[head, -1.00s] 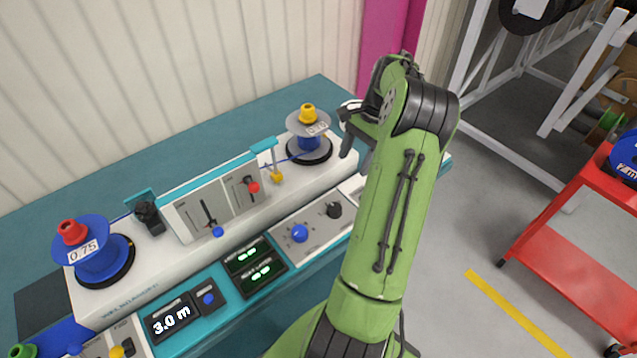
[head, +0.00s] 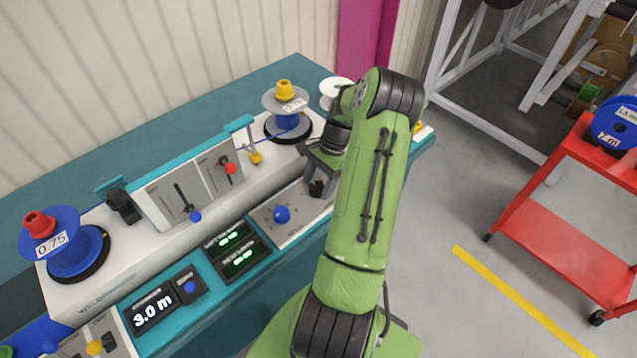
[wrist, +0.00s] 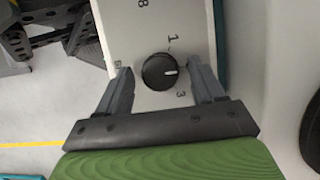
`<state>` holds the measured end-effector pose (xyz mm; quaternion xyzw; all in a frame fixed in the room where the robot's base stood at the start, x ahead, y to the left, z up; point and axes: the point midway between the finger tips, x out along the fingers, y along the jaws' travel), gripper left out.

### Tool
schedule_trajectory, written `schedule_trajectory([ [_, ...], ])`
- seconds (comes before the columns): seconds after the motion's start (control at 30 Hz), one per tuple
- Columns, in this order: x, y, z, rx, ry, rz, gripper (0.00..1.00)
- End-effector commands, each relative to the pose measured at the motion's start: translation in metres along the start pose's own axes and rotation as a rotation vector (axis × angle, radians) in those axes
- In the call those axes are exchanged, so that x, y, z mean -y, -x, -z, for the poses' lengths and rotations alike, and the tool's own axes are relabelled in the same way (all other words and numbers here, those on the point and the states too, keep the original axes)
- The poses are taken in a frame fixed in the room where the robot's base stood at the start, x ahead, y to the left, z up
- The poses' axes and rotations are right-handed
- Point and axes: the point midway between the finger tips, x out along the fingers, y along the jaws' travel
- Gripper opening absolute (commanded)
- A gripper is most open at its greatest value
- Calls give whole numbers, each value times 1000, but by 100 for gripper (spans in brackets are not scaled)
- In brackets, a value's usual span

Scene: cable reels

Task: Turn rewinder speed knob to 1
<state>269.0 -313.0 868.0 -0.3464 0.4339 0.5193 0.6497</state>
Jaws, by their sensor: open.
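The black knob (wrist: 159,72) sits on the pale panel in the wrist view, with a white pointer facing right, between the printed 1 and 3. My gripper (wrist: 158,78) is open, with one finger on each side of the knob. Small gaps seem to show between the fingers and the knob; I cannot tell if either touches. In the head view my gripper (head: 320,172) is low over the right end of the control panel, and the black knob (head: 317,188) is partly hidden by it.
A blue knob (head: 282,214) is left of the black knob on the same panel (head: 297,235). A blue reel with a yellow top (head: 286,115) stands behind. Sliders with red (head: 229,169) and blue (head: 195,217) handles are further left. A red cart (head: 540,220) stands right, across open floor.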

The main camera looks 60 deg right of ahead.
Motion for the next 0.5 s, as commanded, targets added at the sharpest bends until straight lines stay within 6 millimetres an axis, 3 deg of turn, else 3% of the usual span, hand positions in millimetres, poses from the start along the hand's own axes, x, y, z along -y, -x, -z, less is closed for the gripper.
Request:
schedule_trajectory([
  [0.23, 0, -1, 0, 0, 1, 0, 66],
  [0.5, 0, 0, 0, -1, 1, 0, 25],
])
